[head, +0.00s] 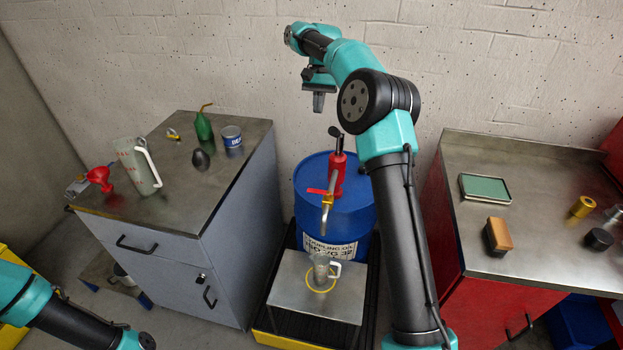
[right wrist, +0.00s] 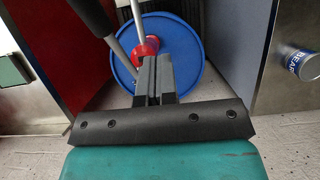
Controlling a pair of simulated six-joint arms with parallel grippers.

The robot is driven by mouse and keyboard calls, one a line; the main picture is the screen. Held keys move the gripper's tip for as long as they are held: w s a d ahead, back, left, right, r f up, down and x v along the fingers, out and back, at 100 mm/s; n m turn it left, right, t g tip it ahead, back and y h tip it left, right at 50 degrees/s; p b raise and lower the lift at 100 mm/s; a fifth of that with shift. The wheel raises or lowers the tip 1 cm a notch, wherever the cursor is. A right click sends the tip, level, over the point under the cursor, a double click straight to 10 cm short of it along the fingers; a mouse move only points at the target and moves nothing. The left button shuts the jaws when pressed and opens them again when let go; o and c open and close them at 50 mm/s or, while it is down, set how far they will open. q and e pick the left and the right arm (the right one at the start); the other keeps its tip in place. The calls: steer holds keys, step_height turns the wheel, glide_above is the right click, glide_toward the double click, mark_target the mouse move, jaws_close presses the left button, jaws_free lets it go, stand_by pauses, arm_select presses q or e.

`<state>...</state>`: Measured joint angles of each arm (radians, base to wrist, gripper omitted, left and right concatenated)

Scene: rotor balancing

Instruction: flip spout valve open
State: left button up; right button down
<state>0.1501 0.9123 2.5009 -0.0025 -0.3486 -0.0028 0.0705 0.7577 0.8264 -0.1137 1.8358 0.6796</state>
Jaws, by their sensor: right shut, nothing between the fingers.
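A blue drum (head: 310,205) stands between the cabinets with a red pump (head: 338,168) on top; in the right wrist view the drum (right wrist: 190,58) lies beyond my fingers. The pump's spout (head: 327,208) points down at the front, with a red valve lever (head: 317,191) sticking out to the left. A clear measuring jug (head: 321,268) stands below the spout. My right gripper (head: 318,103) is shut and empty, above and apart from the pump; its closed fingers (right wrist: 153,77) partly cover the red pump (right wrist: 150,45) in the right wrist view. My left gripper is outside the picture.
The jug stands on a metal stand (head: 290,296) inside a yellow-edged tray (head: 271,340). The left cabinet holds a tall jug (head: 138,166), a red funnel (head: 99,177), a green oil can (head: 203,126) and a blue can (head: 232,138). A red cabinet (head: 480,290) stands right.

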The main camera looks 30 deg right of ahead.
steer(key=shift+f, duration=0.1)
steer(key=s+a+x, duration=0.1)
steer(key=x, duration=0.9)
steer(key=s+a+r+x, duration=0.1)
steer(key=x, duration=1)
steer(key=shift+s+a, duration=0.25)
steer(key=shift+s, duration=0.05)
